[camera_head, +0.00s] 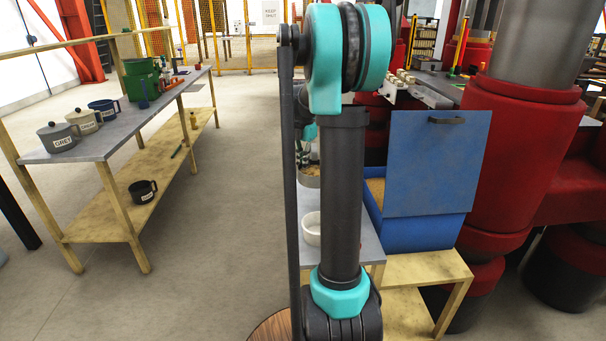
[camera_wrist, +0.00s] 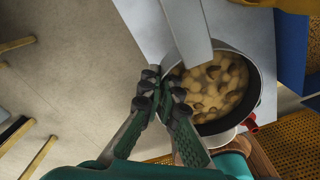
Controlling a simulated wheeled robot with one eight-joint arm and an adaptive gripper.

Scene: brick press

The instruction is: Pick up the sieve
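In the wrist view, my gripper (camera_wrist: 162,92) has its two green-padded fingers drawn together at the tips, with nothing clearly visible between them. The tips are beside the left rim of a round, dark-walled vessel (camera_wrist: 260,80) holding brown and tan lumps. A flat grey bar (camera_wrist: 184,28) reaches over this vessel's rim from the top; it may be a handle. I cannot make out a mesh, so I cannot tell whether this is the sieve. In the head view, my arm hides the gripper and part of a round container (camera_head: 309,181) with brownish contents.
A white bowl (camera_head: 311,229) stands on the grey bench beside a blue box (camera_head: 420,232) with a raised lid. A red press column (camera_head: 515,150) is at right. At left, a table (camera_head: 95,140) holds labelled pots and a green bucket (camera_head: 140,78). Open floor lies between.

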